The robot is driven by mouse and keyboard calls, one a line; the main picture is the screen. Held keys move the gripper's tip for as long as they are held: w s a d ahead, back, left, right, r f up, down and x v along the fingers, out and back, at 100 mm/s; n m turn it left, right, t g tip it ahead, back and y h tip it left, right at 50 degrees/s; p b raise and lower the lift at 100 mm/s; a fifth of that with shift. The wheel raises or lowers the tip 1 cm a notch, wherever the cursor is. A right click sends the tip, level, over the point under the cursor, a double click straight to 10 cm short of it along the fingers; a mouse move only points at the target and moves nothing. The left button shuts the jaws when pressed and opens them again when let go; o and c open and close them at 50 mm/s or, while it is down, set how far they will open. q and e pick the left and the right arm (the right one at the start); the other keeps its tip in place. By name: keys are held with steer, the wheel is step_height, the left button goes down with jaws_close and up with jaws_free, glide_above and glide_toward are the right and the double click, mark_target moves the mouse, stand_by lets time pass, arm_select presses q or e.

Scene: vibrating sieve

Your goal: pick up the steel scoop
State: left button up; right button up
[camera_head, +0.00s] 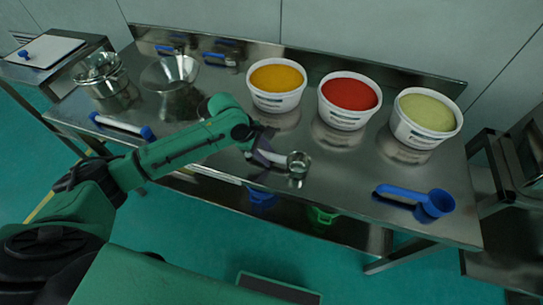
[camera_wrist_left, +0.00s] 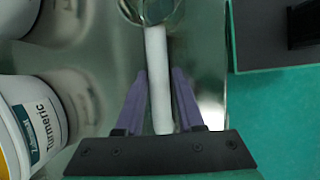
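The steel scoop (camera_head: 299,164) has a small round metal cup and a white handle, and lies near the front middle of the steel table. My left gripper (camera_head: 264,157) is at its handle, on the left side of the cup. The cup (camera_wrist_left: 150,8) is cut off at the top edge. I cannot tell whether the scoop is off the table. My right gripper is not in view.
Tubs of orange (camera_head: 276,86), red (camera_head: 345,100) and pale green (camera_head: 426,118) powder stand behind. A blue scoop (camera_head: 424,201) lies at right.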

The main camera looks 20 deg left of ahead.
arm_select(q)
steer(key=shift+w+d+f, duration=0.1)
steer(key=shift+d+f, duration=0.05)
steer(key=shift+f, duration=0.15)
steer(key=shift+r, duration=0.1)
jaws_close()
